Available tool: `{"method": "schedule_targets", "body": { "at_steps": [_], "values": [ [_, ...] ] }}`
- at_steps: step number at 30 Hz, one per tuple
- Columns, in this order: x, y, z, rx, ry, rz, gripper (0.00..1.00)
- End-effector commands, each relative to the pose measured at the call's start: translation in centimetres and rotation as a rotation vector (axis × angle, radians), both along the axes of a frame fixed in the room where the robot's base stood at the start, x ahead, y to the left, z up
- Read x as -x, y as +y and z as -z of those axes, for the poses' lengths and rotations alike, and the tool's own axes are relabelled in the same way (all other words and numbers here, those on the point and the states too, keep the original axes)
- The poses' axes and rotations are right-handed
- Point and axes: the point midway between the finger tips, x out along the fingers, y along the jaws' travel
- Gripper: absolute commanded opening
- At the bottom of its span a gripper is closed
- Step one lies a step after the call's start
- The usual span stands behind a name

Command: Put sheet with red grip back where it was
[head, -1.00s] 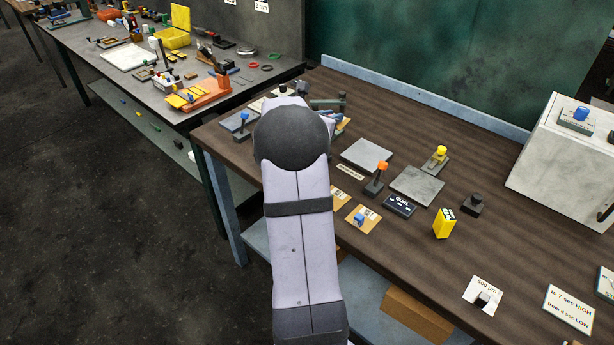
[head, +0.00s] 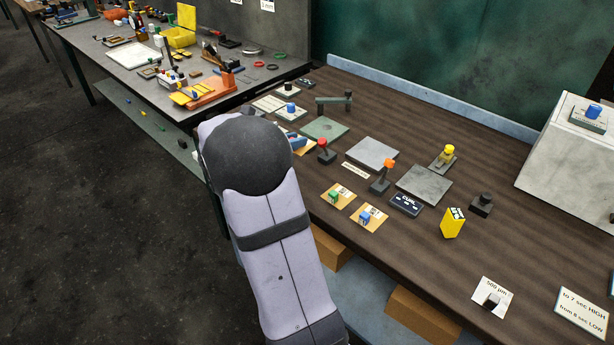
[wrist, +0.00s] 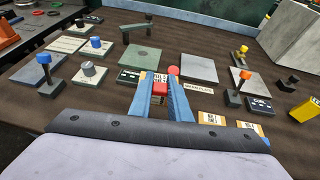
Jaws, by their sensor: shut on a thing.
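My gripper (wrist: 160,99) has two blue fingers, shut on the red grip (wrist: 160,88) of a small tan sheet. In the wrist view the grip sits between the fingertips, with a bit of printed sheet showing. In the head view my arm hides most of the gripper; the blue fingers (head: 290,138) and a tan sheet edge (head: 306,149) show beside it, above the bench. Whether the sheet touches anything beneath is hidden. Two similar sheets, with a green grip (head: 334,196) and a blue grip (head: 365,216), lie near the front edge.
A red-knobbed post (head: 325,152) stands close right of the held sheet. A green plate (head: 335,129) lies behind it. Grey plates (head: 372,152) (head: 427,187) and an orange-topped post (head: 381,182) are farther right. A blue-topped post (wrist: 46,78) stands left in the wrist view.

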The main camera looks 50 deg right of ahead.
Motion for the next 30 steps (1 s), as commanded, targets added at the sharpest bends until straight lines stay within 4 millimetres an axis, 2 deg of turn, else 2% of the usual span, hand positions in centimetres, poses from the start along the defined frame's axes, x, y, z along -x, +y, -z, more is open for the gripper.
{"method": "schedule_targets", "body": {
  "at_steps": [5,11,22,30],
  "values": [
    [2.2,-0.3,-0.3,0.001,-0.002,0.084,0.00],
    [2.6,-0.4,-0.3,0.000,0.000,0.095,0.00],
    [2.6,-0.4,4.7,-0.001,0.003,0.093,0.00],
    [2.5,-0.4,5.8,0.001,0.000,0.093,0.00]
  ]
}}
